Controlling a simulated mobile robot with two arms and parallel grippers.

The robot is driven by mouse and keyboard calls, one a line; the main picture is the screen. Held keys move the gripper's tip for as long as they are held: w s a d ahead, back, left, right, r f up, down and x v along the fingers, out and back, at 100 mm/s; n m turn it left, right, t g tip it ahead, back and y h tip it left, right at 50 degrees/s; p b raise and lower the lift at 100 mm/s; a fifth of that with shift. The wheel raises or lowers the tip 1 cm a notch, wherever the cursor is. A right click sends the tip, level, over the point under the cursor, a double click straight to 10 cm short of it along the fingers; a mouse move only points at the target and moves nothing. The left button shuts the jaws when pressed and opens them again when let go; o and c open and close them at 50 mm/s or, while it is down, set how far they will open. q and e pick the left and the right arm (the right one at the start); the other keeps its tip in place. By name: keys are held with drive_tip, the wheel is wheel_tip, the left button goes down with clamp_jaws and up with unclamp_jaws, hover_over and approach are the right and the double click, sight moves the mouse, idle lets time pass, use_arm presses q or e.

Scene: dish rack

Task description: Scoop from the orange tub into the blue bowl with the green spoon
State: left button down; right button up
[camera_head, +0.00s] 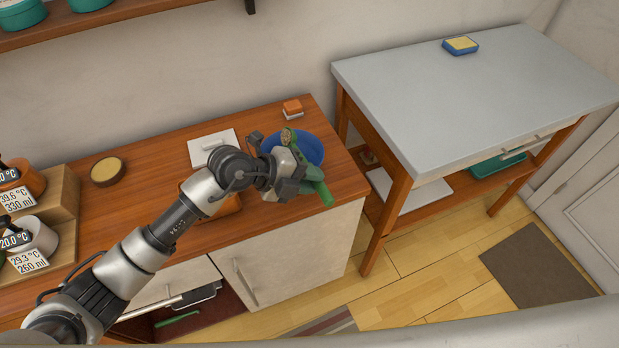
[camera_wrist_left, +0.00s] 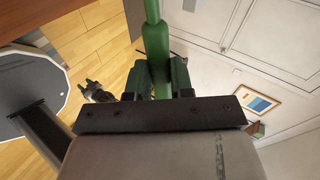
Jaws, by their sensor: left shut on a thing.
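My left gripper (camera_head: 299,172) is shut on the green spoon (camera_head: 324,192), whose handle sticks out below the jaws toward the counter's front right. The spoon's head (camera_head: 289,137) is over the left part of the blue bowl (camera_head: 311,146); something brownish shows in it, too small to make out. The wrist view shows the green handle (camera_wrist_left: 155,45) between the two fingers (camera_wrist_left: 158,80). The bowl stands at the counter's right end, partly hidden by gripper and spoon. The orange tub (camera_head: 228,209) is mostly hidden behind my left forearm. A dark pronged part in the wrist view may be my right gripper (camera_wrist_left: 98,92); its jaws are unclear.
A small orange-and-white box (camera_head: 292,108) stands behind the bowl. A white board (camera_head: 210,145) and a round brown-rimmed lid or dish (camera_head: 107,171) lie on the wooden counter (camera_head: 150,160). Containers with labels are at the left. A grey-topped table (camera_head: 470,100) stands to the right.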

use_arm(q)
drive_tip(key=t+h+b, duration=0.1)
drive_tip(key=h+b, duration=0.1)
drive_tip(key=b, duration=0.1)
drive_tip(key=shift+a+f+h+b, duration=0.1)
drive_tip(key=shift+f+h+b, duration=0.05)
drive_tip(key=shift+h+b, duration=0.2)
drive_tip(key=y+p, duration=0.1)
drive_tip(key=p, duration=0.3)
drive_tip(key=g+y+p, duration=0.1)
drive_tip(key=y+p, duration=0.1)
drive_tip(key=p, duration=0.3)
drive_tip(key=r+y+p, duration=0.1)
drive_tip(key=p, duration=0.3)
drive_tip(key=shift+d+g+y+p, duration=0.2)
drive_tip(key=shift+g+y+p, duration=0.05)
drive_tip(key=shift+g+p, duration=0.05)
drive_tip(key=y+p, duration=0.1)
drive_tip(key=p, duration=0.3)
drive_tip(key=shift+w+d+g+y, duration=0.1)
drive_tip(key=shift+g+y, duration=0.3)
drive_tip(key=shift+f, duration=0.2)
